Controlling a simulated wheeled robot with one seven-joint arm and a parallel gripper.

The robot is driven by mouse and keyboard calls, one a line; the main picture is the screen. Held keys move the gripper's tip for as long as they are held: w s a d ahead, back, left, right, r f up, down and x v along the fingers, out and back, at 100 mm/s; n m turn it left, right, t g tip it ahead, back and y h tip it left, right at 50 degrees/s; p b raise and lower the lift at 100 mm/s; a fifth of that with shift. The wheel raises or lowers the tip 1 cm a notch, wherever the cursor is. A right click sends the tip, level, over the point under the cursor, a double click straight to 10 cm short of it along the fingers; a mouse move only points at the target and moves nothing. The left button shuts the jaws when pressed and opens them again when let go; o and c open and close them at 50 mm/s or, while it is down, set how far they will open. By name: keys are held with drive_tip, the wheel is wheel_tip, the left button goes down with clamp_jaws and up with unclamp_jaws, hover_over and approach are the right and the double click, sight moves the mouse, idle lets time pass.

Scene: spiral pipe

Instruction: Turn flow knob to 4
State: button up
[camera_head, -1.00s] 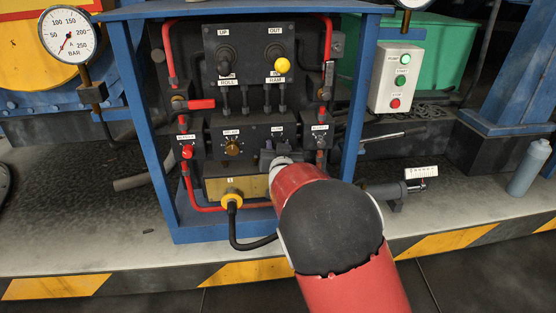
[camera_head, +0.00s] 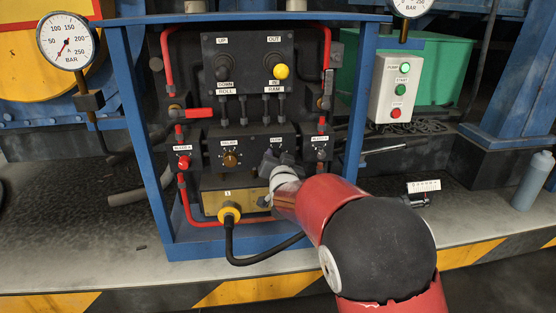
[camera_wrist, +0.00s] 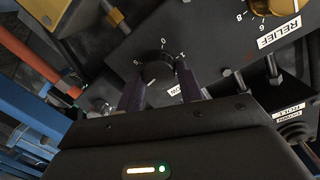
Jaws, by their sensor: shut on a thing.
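The black flow knob (camera_wrist: 157,62) is on the dark panel in the wrist view, with a white scale around it. A small pale mark shows on the knob's near side, but I cannot tell the setting. The flow label (camera_wrist: 172,91) is partly covered by a finger. In the head view my gripper (camera_head: 270,162) is tilted below the flow label (camera_head: 276,140) and hides the knob.
The brass relief knob (camera_head: 230,160) sits just left of my gripper. Farther right is a small valve (camera_head: 321,154). Above are two levers, one with a yellow ball (camera_head: 281,71). The blue frame (camera_head: 353,130) encloses the panel, and a black cable (camera_head: 231,245) hangs below.

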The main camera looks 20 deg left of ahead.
drive_tip(key=o, duration=1)
drive_tip(key=v, duration=0.7)
drive_tip(key=shift+s+d, duration=0.1)
drive_tip(key=shift+s, duration=0.3)
